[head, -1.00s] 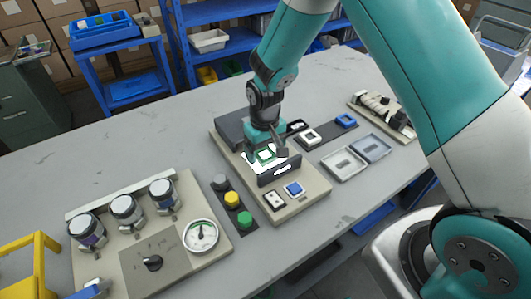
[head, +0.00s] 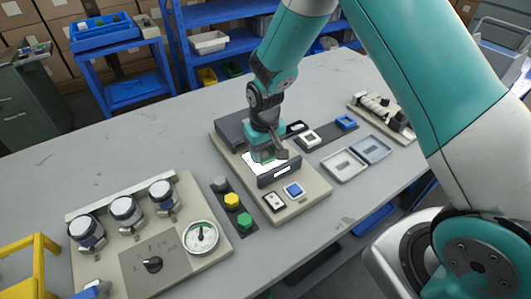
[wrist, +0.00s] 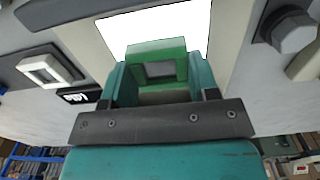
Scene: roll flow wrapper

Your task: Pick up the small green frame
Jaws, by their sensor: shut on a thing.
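The small green frame (wrist: 160,70) is in the wrist view, between the two teal fingers of my gripper (wrist: 158,85), which is shut on it. A bright white panel (wrist: 165,28) shows beyond it. In the head view my gripper (head: 266,156) is above the lit white panel (head: 252,163) of the beige station (head: 310,195). The green frame is mostly hidden by the gripper there, and I cannot tell whether it still touches the panel.
A dark upright plate (head: 280,172) stands close in front of the gripper. A blue frame (head: 346,122) and a white frame (head: 309,137) lie on a dark strip to the right. A grey two-part tray (head: 343,165) lies nearby. Bare table is at the left.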

